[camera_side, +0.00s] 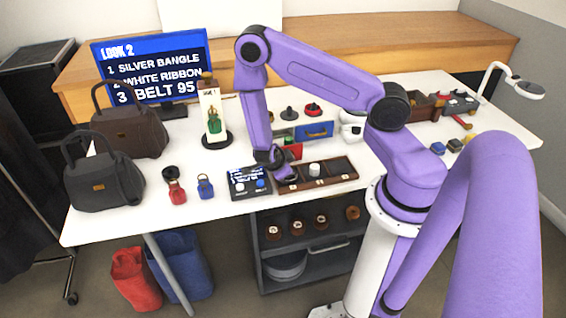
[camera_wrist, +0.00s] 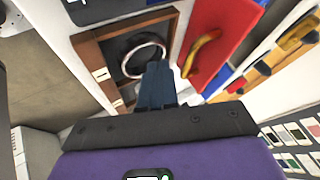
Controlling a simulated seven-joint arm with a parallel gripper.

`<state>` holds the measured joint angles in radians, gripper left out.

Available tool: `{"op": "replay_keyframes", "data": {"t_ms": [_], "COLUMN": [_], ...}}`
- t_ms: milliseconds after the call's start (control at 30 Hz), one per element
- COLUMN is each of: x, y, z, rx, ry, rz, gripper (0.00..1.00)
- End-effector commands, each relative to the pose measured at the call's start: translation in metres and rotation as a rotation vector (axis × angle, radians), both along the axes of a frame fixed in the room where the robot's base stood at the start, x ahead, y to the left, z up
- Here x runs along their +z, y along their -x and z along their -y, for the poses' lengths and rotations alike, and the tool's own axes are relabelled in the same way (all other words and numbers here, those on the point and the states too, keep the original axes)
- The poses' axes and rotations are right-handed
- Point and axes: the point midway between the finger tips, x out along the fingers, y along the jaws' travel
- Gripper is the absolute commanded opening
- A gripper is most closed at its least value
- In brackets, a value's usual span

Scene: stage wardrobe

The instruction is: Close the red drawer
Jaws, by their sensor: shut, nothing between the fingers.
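The red drawer (camera_side: 293,151) shows in the side view just behind my gripper (camera_side: 283,174), partly hidden by it. In the wrist view its flat red front (camera_wrist: 232,25) fills the upper right, with a curved yellow handle (camera_wrist: 201,52) on it. My gripper (camera_wrist: 158,86) is shut and empty, its dark fingertips left of and below the handle; I see no clear contact. How far the drawer stands out is hard to tell.
A brown compartment tray (camera_side: 330,174) lies beside my gripper; a silver ring (camera_wrist: 145,57) lies in it. A blue drawer front (camera_side: 317,130) is behind the red one. Bags (camera_side: 103,182) stand farther left.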

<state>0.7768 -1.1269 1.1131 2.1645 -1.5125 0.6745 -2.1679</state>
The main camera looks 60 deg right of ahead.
Motion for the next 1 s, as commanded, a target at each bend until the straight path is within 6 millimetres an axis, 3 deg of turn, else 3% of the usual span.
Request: {"op": "replay_keyframes", "data": {"t_ms": [200,667,1000], "x": [0.003,0.004,0.003], "y": [-0.012,-0.015,-0.044], "z": [0.011,0.014,0.042], "rx": [0.000,-0.001,-0.002], "ry": [-0.001,0.000,-0.001], "rz": [-0.001,-0.001,0.000], "gripper": [0.00,0.00,0.00]}}
